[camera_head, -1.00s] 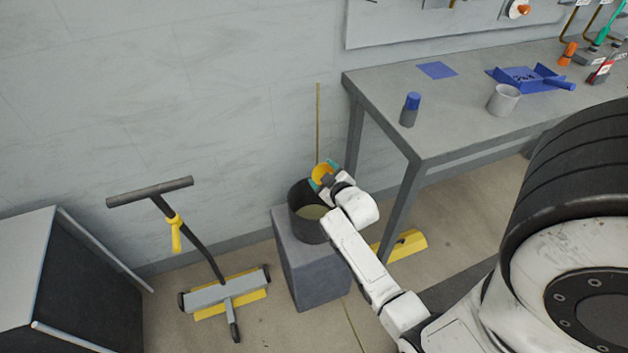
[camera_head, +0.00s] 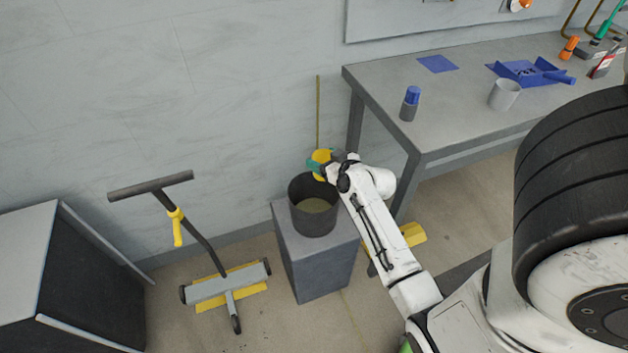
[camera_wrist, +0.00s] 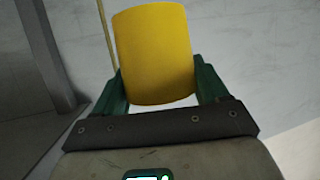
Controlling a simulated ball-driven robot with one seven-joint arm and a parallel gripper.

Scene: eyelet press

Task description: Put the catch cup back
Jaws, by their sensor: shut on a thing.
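The yellow catch cup (camera_wrist: 154,55) is between the green fingers of my gripper (camera_wrist: 160,88) in the wrist view. In the head view the cup (camera_head: 321,157) shows above the back rim of a dark bucket, partly hidden by my gripper (camera_head: 318,166). My gripper is shut on the cup. The cup looks roughly upright in the wrist view, slightly tilted. Its inside cannot be seen.
The dark bucket (camera_head: 301,217) with pale contents stands on a grey block (camera_head: 318,270). A workbench (camera_head: 440,120) at the right holds a white cup (camera_head: 504,95), a blue-capped bottle (camera_head: 410,104) and a blue tray (camera_head: 525,72). A wheeled sweeper (camera_head: 225,287) stands left.

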